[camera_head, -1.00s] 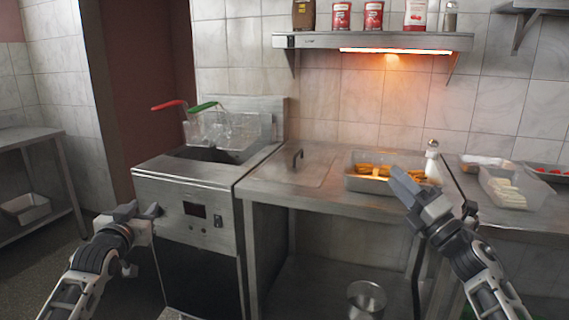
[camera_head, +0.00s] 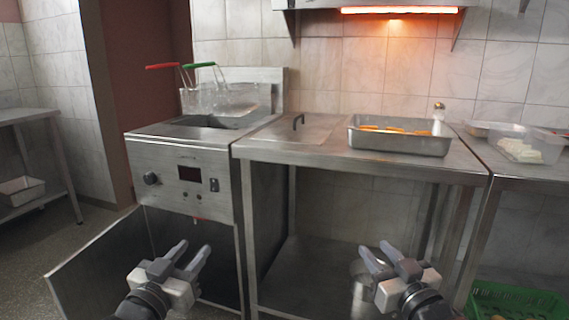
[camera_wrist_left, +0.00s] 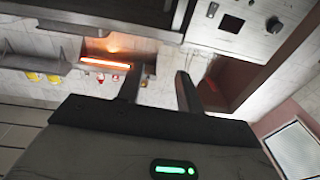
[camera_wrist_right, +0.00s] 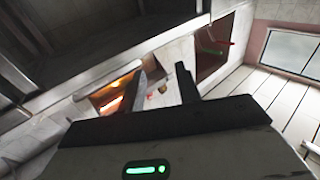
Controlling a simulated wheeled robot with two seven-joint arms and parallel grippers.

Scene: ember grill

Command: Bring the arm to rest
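My left gripper (camera_head: 188,257) is in front of the fryer cabinet in the head view. Its fingers are apart with nothing between them; they also show in the left wrist view (camera_wrist_left: 158,85). My right gripper (camera_head: 382,260) is in front of the steel table, below its top. Its fingers are apart and empty, as the right wrist view (camera_wrist_right: 166,85) also shows. Neither gripper touches anything that I can see.
A green crate (camera_head: 515,300) is on the floor at right.

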